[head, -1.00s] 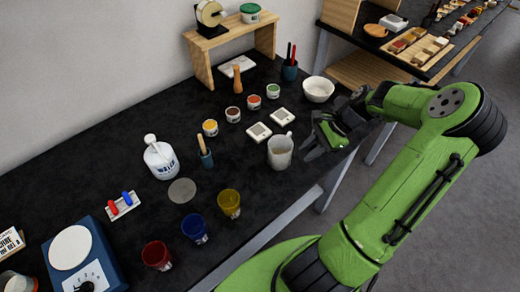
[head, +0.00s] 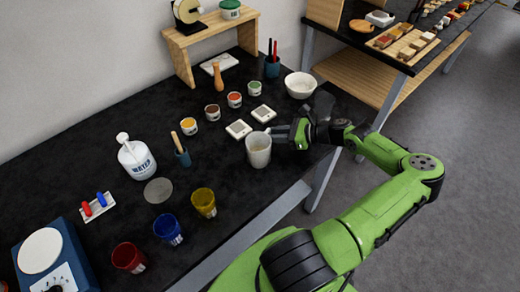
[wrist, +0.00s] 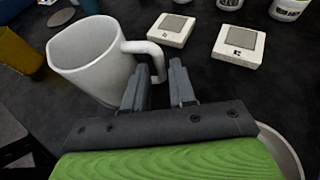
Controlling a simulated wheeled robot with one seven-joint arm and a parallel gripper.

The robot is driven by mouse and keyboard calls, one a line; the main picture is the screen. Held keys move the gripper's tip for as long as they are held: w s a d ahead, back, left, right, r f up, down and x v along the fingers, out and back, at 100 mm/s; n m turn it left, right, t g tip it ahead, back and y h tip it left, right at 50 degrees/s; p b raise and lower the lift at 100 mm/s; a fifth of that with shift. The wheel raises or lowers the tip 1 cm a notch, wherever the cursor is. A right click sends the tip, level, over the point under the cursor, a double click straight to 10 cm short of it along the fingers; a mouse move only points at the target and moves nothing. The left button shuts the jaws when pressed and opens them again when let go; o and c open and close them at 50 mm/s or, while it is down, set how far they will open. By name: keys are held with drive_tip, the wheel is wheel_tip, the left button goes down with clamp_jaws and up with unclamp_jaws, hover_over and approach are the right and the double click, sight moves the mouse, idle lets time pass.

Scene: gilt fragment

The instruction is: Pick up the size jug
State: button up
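The size jug, a whitish jug (head: 258,150) with a loop handle, stands upright near the front edge of the dark bench. In the wrist view, the jug (wrist: 90,62) is left of centre and its handle (wrist: 150,48) points towards my fingers. My gripper (head: 284,133) is just right of the jug in the head view. In the wrist view, my gripper (wrist: 158,82) is open, with the lower handle showing at the gap between its two fingertips. I cannot tell whether a finger touches the handle.
Two pale square blocks (head: 238,129) (head: 263,114) lie behind the jug. A white bowl (head: 300,85) stands at the back right. Yellow (head: 203,202), blue (head: 167,229) and red (head: 128,257) cups stand left along the front. Bare bench lies left of the jug.

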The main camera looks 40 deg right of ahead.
sight(264, 134)
drive_tip(key=x, duration=0.5)
drive_tip(key=shift+r, duration=0.2)
clamp_jaws()
drive_tip(key=shift+r, duration=0.15)
